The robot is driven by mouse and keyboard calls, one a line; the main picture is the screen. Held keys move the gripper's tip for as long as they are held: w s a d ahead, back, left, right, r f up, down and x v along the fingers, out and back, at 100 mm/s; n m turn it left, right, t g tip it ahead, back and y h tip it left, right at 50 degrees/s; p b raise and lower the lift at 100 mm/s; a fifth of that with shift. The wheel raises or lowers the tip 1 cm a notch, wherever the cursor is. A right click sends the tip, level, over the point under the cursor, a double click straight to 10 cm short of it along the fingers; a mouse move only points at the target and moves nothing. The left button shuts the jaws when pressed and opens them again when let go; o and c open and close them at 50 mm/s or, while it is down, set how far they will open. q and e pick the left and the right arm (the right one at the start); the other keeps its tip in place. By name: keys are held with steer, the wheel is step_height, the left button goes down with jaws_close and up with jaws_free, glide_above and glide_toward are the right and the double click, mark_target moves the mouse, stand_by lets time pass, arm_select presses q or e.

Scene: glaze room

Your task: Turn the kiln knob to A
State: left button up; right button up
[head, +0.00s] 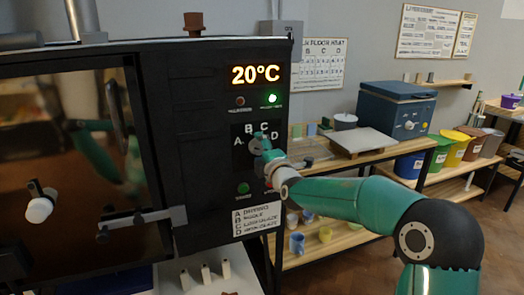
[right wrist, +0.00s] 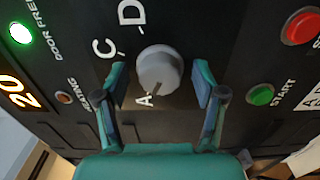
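The kiln knob (right wrist: 157,68) is a round grey dial on the black kiln panel (head: 205,100). In the right wrist view its dark pointer mark is at the lower edge, by the letter A. The letters C and D show on other sides; B is hidden there behind a finger. In the head view A, B, C and D stand around the knob (head: 256,145). My right gripper (right wrist: 159,88) is open, with one finger on each side of the knob and a visible gap to both. It also shows in the head view (head: 266,152). My left gripper is not in view.
The panel has a lit display (head: 255,74) reading 20°C, a green START button (right wrist: 260,95) and a red button (right wrist: 300,26) near the knob. The glass kiln door (head: 75,140) with its handle (head: 141,219) is at left. A wooden shelf (head: 350,160) stands to the right.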

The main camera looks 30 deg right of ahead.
steer(key=shift+s, duration=0.1)
steer(key=v, duration=1.2)
stand_by(0.4)
